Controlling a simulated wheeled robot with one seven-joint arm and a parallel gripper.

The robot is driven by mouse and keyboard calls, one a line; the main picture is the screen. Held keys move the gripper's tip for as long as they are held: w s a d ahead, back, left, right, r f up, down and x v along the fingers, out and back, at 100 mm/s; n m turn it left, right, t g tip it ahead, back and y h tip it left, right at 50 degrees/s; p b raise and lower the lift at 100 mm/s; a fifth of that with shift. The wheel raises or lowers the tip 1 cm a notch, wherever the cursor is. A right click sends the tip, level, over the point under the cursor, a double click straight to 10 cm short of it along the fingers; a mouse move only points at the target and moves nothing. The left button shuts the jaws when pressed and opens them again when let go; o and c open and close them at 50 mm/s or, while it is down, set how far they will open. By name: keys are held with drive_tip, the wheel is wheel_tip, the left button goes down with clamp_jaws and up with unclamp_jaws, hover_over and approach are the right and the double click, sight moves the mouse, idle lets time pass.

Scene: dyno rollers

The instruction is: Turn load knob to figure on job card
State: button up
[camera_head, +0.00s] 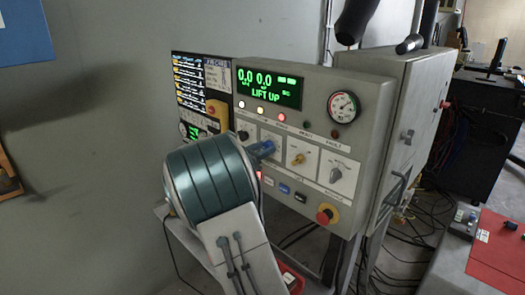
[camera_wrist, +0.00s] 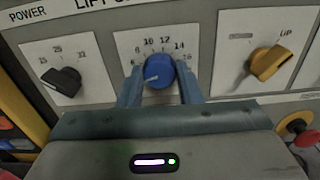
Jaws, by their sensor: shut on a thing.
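A blue round knob (camera_wrist: 158,70) with a white pointer line sits on a white plate with a scale that includes 10, 12, 14 and 16. The pointer lies toward the lower left of the knob. My gripper (camera_wrist: 159,84) has its two blue fingers on either side of the knob, closed on it. In the head view my gripper (camera_head: 264,149) reaches the panel (camera_head: 345,236), and the knob cannot be told apart from the fingers. The job card (camera_head: 218,76) is at the panel's upper left; its figures are too small to read.
A black knob (camera_wrist: 62,83) is left of the blue one, and a yellow lever (camera_wrist: 268,63) right. The green display (camera_head: 267,87) reads 0.0 0.0 and LIFT UP. A red stop button (camera_head: 325,215) sits low right; a round gauge (camera_head: 343,106) is upper right.

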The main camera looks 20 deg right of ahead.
drive_tip(key=shift+f+b, duration=0.15)
drive_tip(key=shift+b, duration=0.15)
drive_tip(key=m+b, duration=1.1)
drive_tip(key=b, duration=0.4)
drive_tip(key=shift+b, duration=0.35)
drive_tip(key=shift+m, duration=0.4)
drive_tip(key=o, duration=1)
drive_tip(key=shift+c, duration=0.2)
drive_tip(key=shift+a, duration=0.15)
